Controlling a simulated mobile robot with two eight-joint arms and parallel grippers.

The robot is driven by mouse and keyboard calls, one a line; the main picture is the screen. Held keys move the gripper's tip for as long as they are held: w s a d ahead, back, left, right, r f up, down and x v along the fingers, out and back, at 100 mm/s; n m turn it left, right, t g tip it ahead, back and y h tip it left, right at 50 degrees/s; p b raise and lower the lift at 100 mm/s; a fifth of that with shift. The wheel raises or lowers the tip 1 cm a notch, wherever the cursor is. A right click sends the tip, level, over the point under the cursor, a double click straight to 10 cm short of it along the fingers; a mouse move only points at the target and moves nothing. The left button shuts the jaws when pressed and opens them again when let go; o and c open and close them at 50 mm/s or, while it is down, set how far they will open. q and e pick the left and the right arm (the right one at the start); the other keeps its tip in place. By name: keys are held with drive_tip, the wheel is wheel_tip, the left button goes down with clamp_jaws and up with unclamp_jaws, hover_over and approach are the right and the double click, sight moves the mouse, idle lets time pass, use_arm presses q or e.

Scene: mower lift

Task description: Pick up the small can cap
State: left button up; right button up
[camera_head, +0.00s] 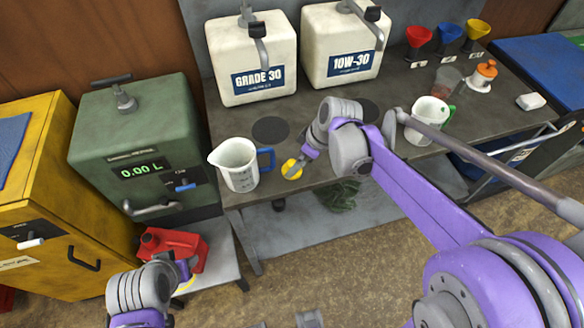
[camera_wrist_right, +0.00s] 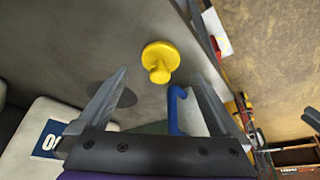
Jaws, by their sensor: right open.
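The small can cap (camera_head: 292,169) is yellow and lies on the grey workbench near its front edge, just right of the blue-handled jug. In the right wrist view the cap (camera_wrist_right: 160,58) shows as a round disc with a knob, ahead of and between the fingertips. My right gripper (camera_head: 299,164) is open and close to the cap, with nothing held. Its two spread fingers show in the right wrist view (camera_wrist_right: 158,76). My left gripper (camera_head: 186,272) is low at the left by the red can (camera_head: 172,247); its fingers are too hidden to judge.
A white jug (camera_head: 236,162) with a blue handle stands close left of the cap; its handle (camera_wrist_right: 175,108) shows near the right finger. Two white oil containers (camera_head: 252,58) (camera_head: 340,44) stand behind. A green-handled jug (camera_head: 428,118) is right of my arm. A green dispenser (camera_head: 135,150) stands left.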

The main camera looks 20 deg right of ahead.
sight(288, 165)
drive_tip(key=x, duration=0.4)
drive_tip(key=shift+a, duration=0.1)
drive_tip(key=c, duration=1.3)
